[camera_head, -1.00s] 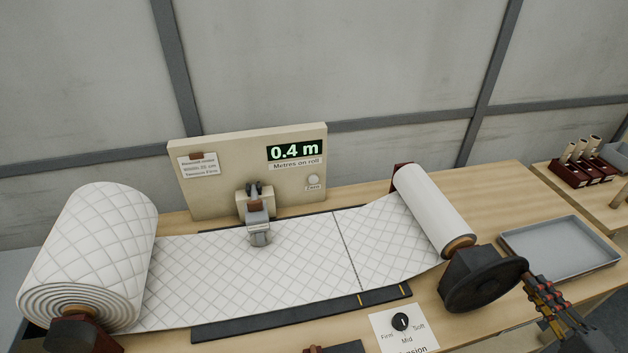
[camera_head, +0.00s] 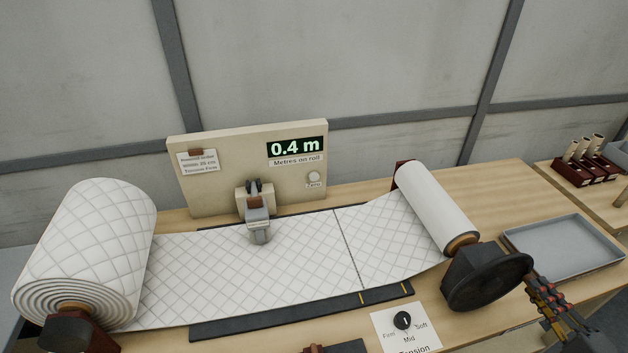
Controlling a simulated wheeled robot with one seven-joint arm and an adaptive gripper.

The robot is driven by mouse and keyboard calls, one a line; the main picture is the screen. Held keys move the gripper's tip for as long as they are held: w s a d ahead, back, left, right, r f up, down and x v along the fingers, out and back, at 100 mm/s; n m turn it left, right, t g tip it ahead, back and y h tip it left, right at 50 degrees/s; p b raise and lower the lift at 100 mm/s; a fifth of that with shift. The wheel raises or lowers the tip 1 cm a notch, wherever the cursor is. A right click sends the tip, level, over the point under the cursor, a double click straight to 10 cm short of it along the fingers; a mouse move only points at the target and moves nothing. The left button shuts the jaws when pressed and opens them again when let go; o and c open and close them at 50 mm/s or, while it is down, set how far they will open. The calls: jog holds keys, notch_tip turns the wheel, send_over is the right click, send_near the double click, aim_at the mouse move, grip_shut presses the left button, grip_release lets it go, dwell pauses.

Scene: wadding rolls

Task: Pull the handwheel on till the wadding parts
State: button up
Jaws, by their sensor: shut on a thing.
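The black handwheel (camera_head: 490,280) is at the near end of the small take-up roll (camera_head: 436,208). My gripper (camera_head: 532,283) comes in from the lower right and is shut at the wheel's right rim. What it grips exactly is partly hidden. The white quilted wadding (camera_head: 255,275) runs flat from the large roll (camera_head: 92,245) at left to the small roll. A dark line (camera_head: 349,248) crosses the wadding left of the small roll. The wadding is still joined along it, with no gap visible. The display (camera_head: 297,147) reads 0.4 m.
A grey measuring head (camera_head: 258,225) rests on the wadding. A tension knob (camera_head: 403,320) on a white card points about Mid. An empty grey tray (camera_head: 565,248) lies right of the handwheel. Cores in dark red holders (camera_head: 585,168) stand at far right.

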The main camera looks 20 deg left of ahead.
jog(key=shift+f, duration=0.15)
jog(key=shift+f+b, duration=0.9)
jog(key=shift+f, duration=0.05)
jog(key=shift+s+a+f, duration=0.1)
jog(key=shift+f, duration=0.05)
jog(key=shift+s+a+f+b, duration=0.1)
jog(key=shift+a+f+b, duration=0.05)
jog(key=shift+f+b, duration=0.65)
jog(key=shift+r, duration=0.1)
jog(key=o, duration=0.9)
jog(key=shift+o, duration=0.3)
